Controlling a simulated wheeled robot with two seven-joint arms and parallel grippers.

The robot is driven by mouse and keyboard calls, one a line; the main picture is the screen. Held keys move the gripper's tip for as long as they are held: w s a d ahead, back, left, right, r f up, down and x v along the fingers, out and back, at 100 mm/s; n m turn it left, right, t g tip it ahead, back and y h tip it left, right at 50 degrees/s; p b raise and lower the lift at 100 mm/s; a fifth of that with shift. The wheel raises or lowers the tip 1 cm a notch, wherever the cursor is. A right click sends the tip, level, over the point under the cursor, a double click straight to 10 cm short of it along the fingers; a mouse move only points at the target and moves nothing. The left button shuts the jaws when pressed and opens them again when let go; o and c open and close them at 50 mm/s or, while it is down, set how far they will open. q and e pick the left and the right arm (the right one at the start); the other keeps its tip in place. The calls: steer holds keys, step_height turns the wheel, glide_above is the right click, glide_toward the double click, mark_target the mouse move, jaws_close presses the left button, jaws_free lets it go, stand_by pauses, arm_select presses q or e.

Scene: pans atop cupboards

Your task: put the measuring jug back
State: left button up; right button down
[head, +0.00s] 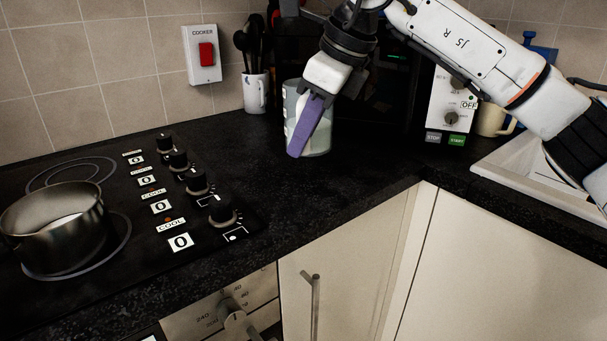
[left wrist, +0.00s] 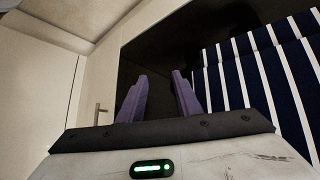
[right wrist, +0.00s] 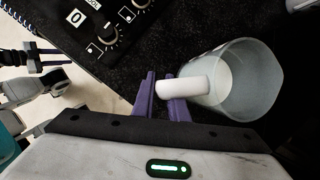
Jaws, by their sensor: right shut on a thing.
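The measuring jug (head: 291,106) is a pale, translucent vessel near the back of the dark worktop, beside the cooker. In the right wrist view the jug (right wrist: 243,88) appears open-mouthed, with a thick white handle. My right gripper (head: 298,149) hides part of the jug in the head view. In the right wrist view my right gripper (right wrist: 163,95) is shut on the handle. The jug looks upright; I cannot tell whether its base touches the worktop.
A utensil mug (head: 255,93) stands left of the jug. A steel pan (head: 55,225) sits on the hob at the left. A dark microwave (head: 395,110) stands behind and right of the jug, with a cream mug (head: 490,120) beyond. Bare worktop (head: 245,160) lies in front.

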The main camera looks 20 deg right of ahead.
steer(key=shift+f+b, duration=0.35)
steer(key=shift+f, duration=2.5)
steer(key=shift+f, duration=0.15)
steer(key=c, duration=1.7)
jaws_free()
steer(key=shift+c, duration=0.2)
steer(key=p+v, duration=0.1)
steer(key=v, duration=1.1)
